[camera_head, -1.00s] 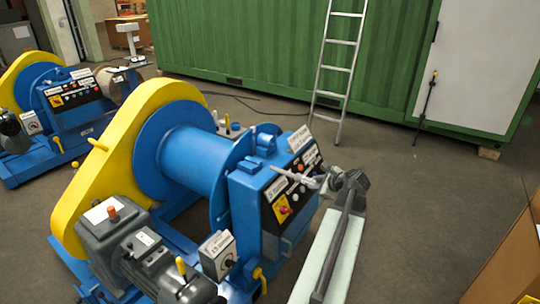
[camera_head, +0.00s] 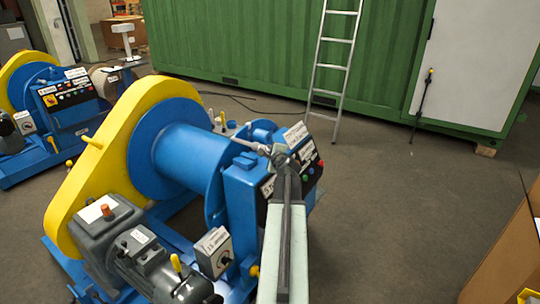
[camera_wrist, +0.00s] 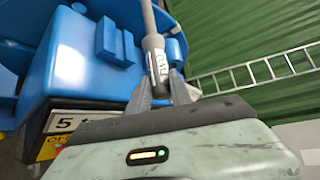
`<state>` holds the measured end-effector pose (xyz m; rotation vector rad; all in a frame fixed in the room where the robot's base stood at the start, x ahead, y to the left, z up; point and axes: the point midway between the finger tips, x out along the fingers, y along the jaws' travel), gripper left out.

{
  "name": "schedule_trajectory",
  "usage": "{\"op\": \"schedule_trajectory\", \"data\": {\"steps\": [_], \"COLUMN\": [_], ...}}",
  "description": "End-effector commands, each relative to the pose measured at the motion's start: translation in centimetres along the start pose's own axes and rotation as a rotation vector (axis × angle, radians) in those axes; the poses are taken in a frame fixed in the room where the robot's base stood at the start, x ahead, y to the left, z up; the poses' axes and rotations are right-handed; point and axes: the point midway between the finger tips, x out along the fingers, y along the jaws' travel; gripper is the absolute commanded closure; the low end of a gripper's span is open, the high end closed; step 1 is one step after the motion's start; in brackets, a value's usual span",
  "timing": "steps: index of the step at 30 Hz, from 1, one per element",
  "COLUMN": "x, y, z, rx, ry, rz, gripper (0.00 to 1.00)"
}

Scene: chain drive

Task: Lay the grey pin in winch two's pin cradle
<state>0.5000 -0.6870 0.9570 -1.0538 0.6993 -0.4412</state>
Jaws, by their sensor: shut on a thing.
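My gripper (camera_head: 264,150) is shut on the grey pin (camera_head: 247,144), which points left over the top of the near blue winch's control box (camera_head: 240,185). In the wrist view my gripper (camera_wrist: 160,88) grips the pin's wider labelled end, and the grey pin (camera_wrist: 149,20) runs away above the blue housing. Small blue blocks (camera_wrist: 108,38) stand on the housing top beside it. I cannot tell which part is the pin cradle, nor whether the pin touches anything. The near winch (camera_head: 185,155) has a blue drum and yellow guard; its number is not readable.
A second blue and yellow winch (camera_head: 40,85) stands at the far left. A ladder (camera_head: 333,70) leans on the green container (camera_head: 250,50) behind. Bare floor (camera_head: 400,200) lies to the right, with a cardboard box (camera_head: 510,250) at the right edge.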

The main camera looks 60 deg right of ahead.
Motion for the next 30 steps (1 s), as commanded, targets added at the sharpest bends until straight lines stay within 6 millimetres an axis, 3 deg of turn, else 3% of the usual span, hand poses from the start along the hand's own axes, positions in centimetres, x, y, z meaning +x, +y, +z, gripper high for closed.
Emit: {"op": "schedule_trajectory", "data": {"steps": [8, 24, 30], "x": [0.3, 2.0, 2.2], "y": [0.9, 6.1, 6.7], "z": [-0.5, -2.4, -2.6], "rx": [0.004, 0.005, 0.005], "ry": [0.001, 0.001, 0.002], "rz": [0.0, 0.001, 0.001], "gripper": [1.0, 1.0, 1.0]}}
